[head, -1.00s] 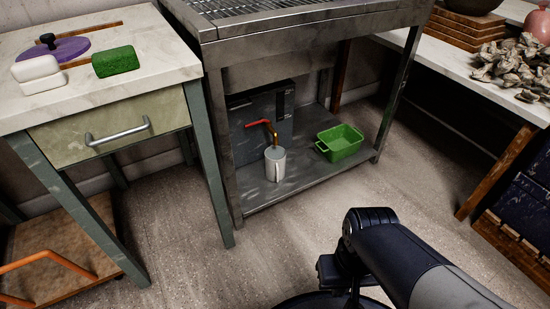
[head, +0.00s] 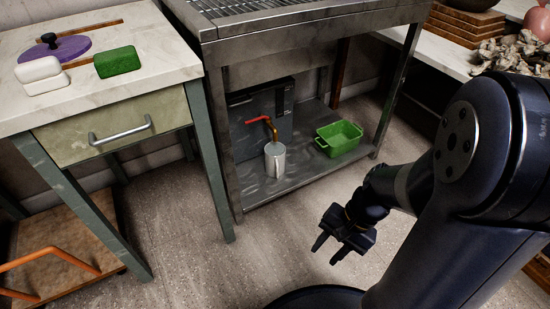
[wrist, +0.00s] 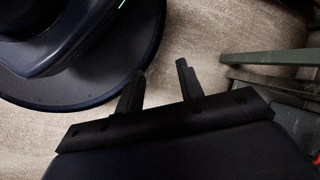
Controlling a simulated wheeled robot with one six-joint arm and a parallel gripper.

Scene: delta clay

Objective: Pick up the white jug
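The white jug (head: 275,161) stands upright on the low shelf of the metal stand, under a curved copper spout with a red handle (head: 262,122). Its top is partly hidden by the spout. My gripper (head: 331,253) is in front of the stand, to the right of the jug and apart from it, above the floor. Its two fingers are spread and point down, with nothing between them. In the wrist view my gripper (wrist: 158,82) also shows parted, empty fingers over bare floor. The jug does not show in the wrist view.
A green tub (head: 339,139) sits on the same shelf (head: 315,172), right of the jug. The stand's front legs flank the shelf opening. A drawer table (head: 110,130) stands at left with a green sponge (head: 119,62) on top. Open floor (head: 240,262) lies in front.

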